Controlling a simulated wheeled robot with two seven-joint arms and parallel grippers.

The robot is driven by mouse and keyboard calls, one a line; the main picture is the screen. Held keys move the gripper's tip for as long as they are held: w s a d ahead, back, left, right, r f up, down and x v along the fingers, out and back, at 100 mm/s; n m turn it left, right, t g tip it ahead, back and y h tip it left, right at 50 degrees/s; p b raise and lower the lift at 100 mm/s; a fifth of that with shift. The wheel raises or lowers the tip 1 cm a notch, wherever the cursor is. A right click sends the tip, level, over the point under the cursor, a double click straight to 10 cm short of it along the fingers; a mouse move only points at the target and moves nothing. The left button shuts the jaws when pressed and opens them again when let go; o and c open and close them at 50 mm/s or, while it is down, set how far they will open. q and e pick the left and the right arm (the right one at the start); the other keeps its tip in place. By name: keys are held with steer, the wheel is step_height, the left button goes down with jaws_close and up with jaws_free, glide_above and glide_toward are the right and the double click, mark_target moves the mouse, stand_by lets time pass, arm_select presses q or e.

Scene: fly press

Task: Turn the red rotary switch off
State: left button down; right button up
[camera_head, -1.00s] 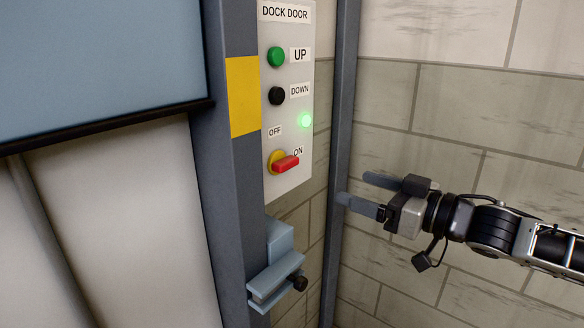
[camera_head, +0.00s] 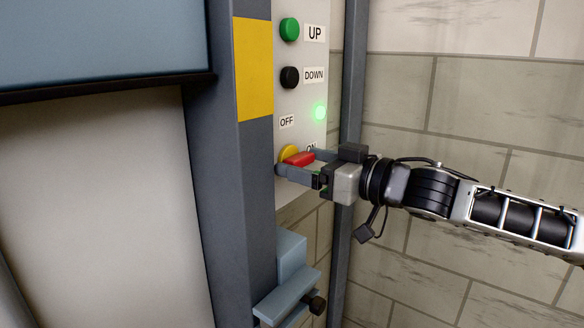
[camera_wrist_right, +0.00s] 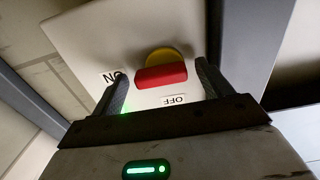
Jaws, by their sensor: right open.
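The red rotary switch (camera_head: 299,158) sits on a yellow round base (camera_head: 288,153) low on the white control panel (camera_head: 313,98). Its handle points toward the ON label; the OFF label (camera_head: 287,121) is above it. My right gripper (camera_head: 296,162) is open at the switch, one finger on each side of the red handle. In the right wrist view the red handle (camera_wrist_right: 162,76) lies between the two spread fingers (camera_wrist_right: 160,86), with visible gaps at both ends. My left gripper is not in view.
A grey post (camera_head: 243,170) stands left of the panel. A blue-grey bracket (camera_head: 290,283) with a black knob juts out below.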

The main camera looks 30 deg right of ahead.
steer(key=shift+r, duration=0.1)
steer(key=c, duration=1)
